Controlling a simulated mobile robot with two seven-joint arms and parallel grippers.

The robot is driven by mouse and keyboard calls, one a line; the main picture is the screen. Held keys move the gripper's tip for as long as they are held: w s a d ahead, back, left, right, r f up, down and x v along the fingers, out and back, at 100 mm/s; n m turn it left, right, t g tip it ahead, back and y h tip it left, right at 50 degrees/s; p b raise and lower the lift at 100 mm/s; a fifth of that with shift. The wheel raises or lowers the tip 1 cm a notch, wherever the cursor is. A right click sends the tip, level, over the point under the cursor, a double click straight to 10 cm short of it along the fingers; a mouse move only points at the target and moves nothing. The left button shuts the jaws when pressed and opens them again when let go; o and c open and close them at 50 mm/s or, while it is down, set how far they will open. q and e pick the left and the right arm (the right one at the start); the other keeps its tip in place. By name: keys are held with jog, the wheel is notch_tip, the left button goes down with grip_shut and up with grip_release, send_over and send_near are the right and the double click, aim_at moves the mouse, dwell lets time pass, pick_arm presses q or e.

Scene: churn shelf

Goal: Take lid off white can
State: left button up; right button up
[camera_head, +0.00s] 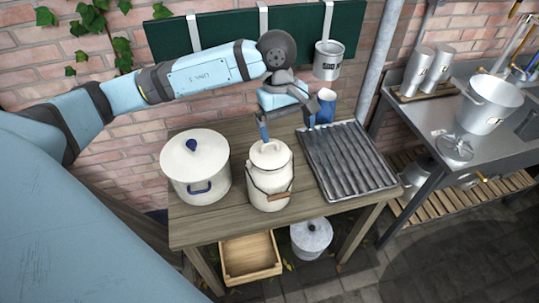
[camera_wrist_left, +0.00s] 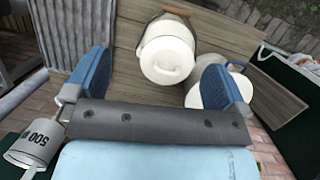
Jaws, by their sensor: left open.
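The white can (camera_head: 270,185) stands upright on the wooden table, with a wire bail and a wooden grip at its front. Its white lid (camera_head: 269,155) with a top handle sits on it. In the left wrist view the can (camera_wrist_left: 158,32) and its lid (camera_wrist_left: 168,66) show between and beyond the fingers. My left gripper (camera_head: 293,118) is open and empty, at the can's back right side. In the left wrist view its blue fingers (camera_wrist_left: 154,75) are wide apart; contact with the lid cannot be made out. My right gripper is not in view.
A white pot (camera_head: 195,178) with a blue-knobbed lid stands left of the can. A ridged metal tray (camera_head: 348,160) lies to the right. A labelled cup (camera_head: 328,62) hangs behind. A wooden crate (camera_head: 250,276) and a lidded pot (camera_head: 311,238) are below. A metal counter (camera_head: 412,135) stands right.

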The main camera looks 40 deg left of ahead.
pick_arm(q)
jog(key=w+a+r+y, duration=0.2)
jog(key=a, duration=0.3)
jog(key=t+p, duration=0.1)
jog(key=p, duration=0.1)
send_over(269, 147)
jog(key=d, duration=0.1)
jog(key=shift+m+y, duration=0.3)
jog(key=shift+y, duration=0.1)
jog(key=f, duration=0.8)
jog(key=shift+s, duration=0.3)
notch_tip(269, 147, down, 5)
jog(key=shift+s+a+r+p, duration=0.1)
jog(key=shift+s+p, duration=0.05)
jog(key=shift+p, duration=0.6)
jog(key=shift+f, duration=0.35)
jog(key=shift+s, duration=0.15)
jog(key=c, duration=1.3)
jog(key=shift+c, duration=0.2)
